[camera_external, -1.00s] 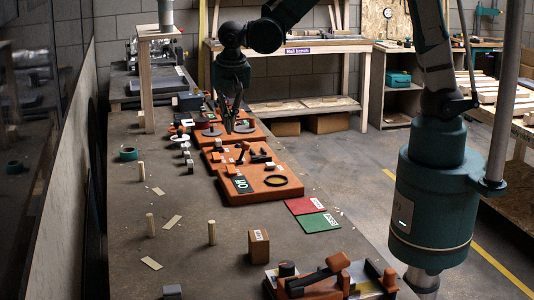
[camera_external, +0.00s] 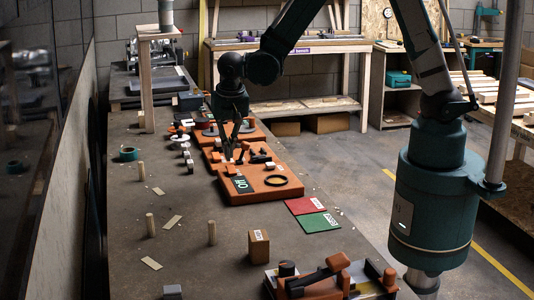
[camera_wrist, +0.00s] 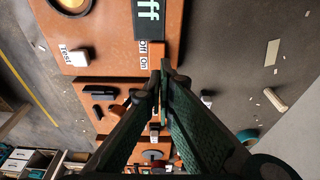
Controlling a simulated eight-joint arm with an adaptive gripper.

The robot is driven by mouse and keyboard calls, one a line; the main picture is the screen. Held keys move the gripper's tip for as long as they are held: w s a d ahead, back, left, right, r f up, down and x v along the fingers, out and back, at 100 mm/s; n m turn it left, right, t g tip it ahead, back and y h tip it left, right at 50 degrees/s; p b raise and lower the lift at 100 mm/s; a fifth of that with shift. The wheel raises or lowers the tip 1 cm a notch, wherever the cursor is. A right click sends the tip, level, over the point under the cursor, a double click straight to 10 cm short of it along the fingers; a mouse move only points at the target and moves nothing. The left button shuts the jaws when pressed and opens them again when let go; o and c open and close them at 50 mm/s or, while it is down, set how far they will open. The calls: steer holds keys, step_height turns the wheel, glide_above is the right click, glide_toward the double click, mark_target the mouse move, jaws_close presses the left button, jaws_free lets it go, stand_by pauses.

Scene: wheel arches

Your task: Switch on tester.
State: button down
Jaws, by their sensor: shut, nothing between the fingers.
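The tester is an orange board (camera_external: 265,192) on the bench; it also shows in the wrist view (camera_wrist: 110,30). Its dark display (camera_external: 240,184) reads "Off"; the wrist view shows only part of that display (camera_wrist: 148,14). A small label (camera_wrist: 150,52) reading "Off On" lies just below the display in the wrist view. My gripper (camera_external: 229,157) is shut and empty, pointing down over the tester's far left edge. In the wrist view its fingertips (camera_wrist: 163,72) are right beside the "Off On" label and hide the switch there. I cannot tell whether they touch it.
A white block labelled "Test" (camera_wrist: 76,56) and a black ring (camera_external: 276,181) are on the tester. Another orange board with black parts (camera_wrist: 105,95) lies close behind. Red (camera_external: 305,205) and green (camera_external: 318,223) cards lie in front right. Wooden pegs (camera_external: 211,232) stand on the bench.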

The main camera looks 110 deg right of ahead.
mark_target(228, 166)
steer(key=shift+x, duration=1.7)
steer(key=shift+f, duration=0.1)
